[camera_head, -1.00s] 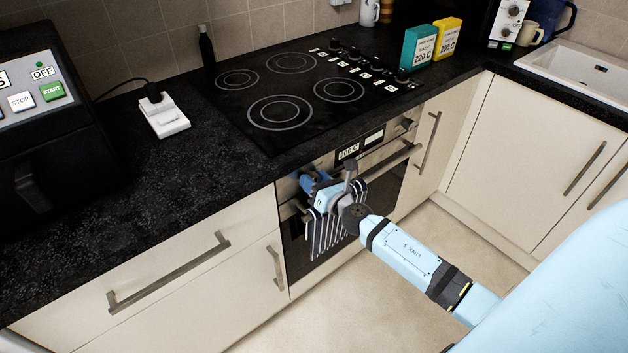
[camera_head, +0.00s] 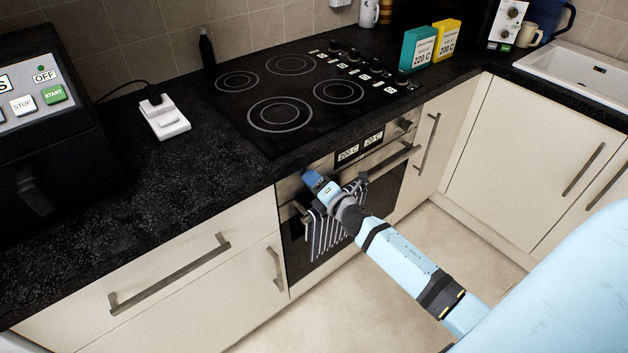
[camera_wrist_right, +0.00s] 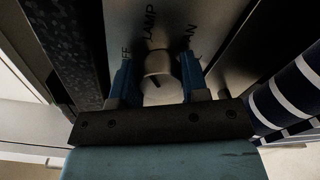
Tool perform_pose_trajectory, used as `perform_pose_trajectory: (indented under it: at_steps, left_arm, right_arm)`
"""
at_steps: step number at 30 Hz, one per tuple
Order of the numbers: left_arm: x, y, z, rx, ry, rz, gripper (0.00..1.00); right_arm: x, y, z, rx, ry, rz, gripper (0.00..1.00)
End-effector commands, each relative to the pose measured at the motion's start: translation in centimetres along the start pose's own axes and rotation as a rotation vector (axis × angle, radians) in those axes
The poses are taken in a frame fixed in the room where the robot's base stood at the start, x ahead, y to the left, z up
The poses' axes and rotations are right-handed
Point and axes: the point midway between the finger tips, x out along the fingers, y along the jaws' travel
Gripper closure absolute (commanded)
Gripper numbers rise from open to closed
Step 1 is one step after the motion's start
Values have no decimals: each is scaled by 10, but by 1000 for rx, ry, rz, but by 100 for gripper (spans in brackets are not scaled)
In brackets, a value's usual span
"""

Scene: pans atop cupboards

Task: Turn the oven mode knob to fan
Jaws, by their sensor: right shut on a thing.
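The oven (camera_head: 365,190) is built in under the black hob, with a steel control panel along its top. My right gripper (camera_head: 312,180) is at the left end of that panel and hides the mode knob in the head view. In the right wrist view, the round silver mode knob (camera_wrist_right: 160,78) sits between the two blue fingers of my right gripper (camera_wrist_right: 158,70), which is shut on it. The panel around it reads "LAMP" above, part of "OFF" to the left and part of "FAN" to the right. The knob's pointer direction is not clear. My left gripper is out of view.
A striped towel (camera_head: 325,235) hangs on the oven door handle (camera_head: 395,160), just under my right gripper. Another knob (camera_head: 404,125) is at the panel's right end. The worktop edge (camera_head: 240,190) is close above. The floor in front is clear.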

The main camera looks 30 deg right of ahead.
Motion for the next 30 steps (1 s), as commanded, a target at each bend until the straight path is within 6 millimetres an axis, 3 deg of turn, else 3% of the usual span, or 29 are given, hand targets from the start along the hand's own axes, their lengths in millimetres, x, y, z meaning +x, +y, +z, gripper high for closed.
perform_pose_trajectory:
  at_steps: [30]
  left_arm:
    - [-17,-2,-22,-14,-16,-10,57]
  right_arm:
    - [0,0,0,932,-1,-1,82]
